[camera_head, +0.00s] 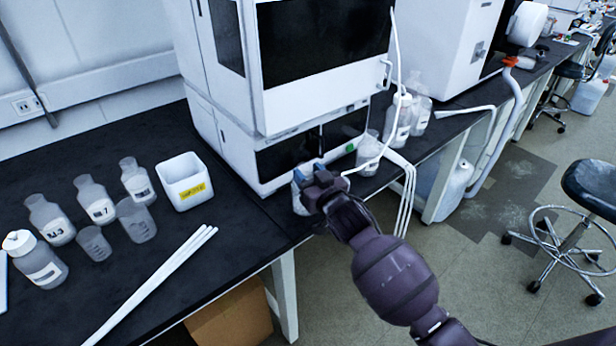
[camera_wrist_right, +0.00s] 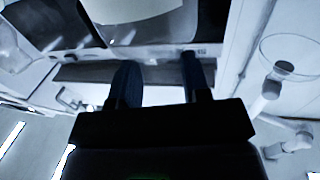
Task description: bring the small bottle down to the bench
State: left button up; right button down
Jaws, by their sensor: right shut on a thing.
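The small bottle (camera_head: 299,196) is a pale, whitish shape at the front edge of the black bench, before the white instrument stack. My right gripper (camera_head: 312,174) reaches in from the lower right and is shut on it, covering much of it. I cannot tell whether the bottle's base touches the bench. My left gripper is not in view.
The white instrument stack (camera_head: 320,60) stands right behind the gripper. White tubes (camera_head: 405,190) hang over the bench edge to its right, near several bottles (camera_head: 398,120). At left are bottles, beakers, a white square container (camera_head: 185,182) and white rods (camera_head: 150,285). Bare bench (camera_head: 245,240) lies between.

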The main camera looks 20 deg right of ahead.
jog(key=shift+f, duration=0.1)
jog(key=shift+f, duration=0.1)
jog(key=c, duration=0.6)
grip_release()
jog(key=s, duration=0.4)
jog(key=s+d+p, duration=0.1)
jog(key=s, duration=0.7)
jog(key=shift+d+p, duration=0.35)
jog(key=shift+d, duration=0.05)
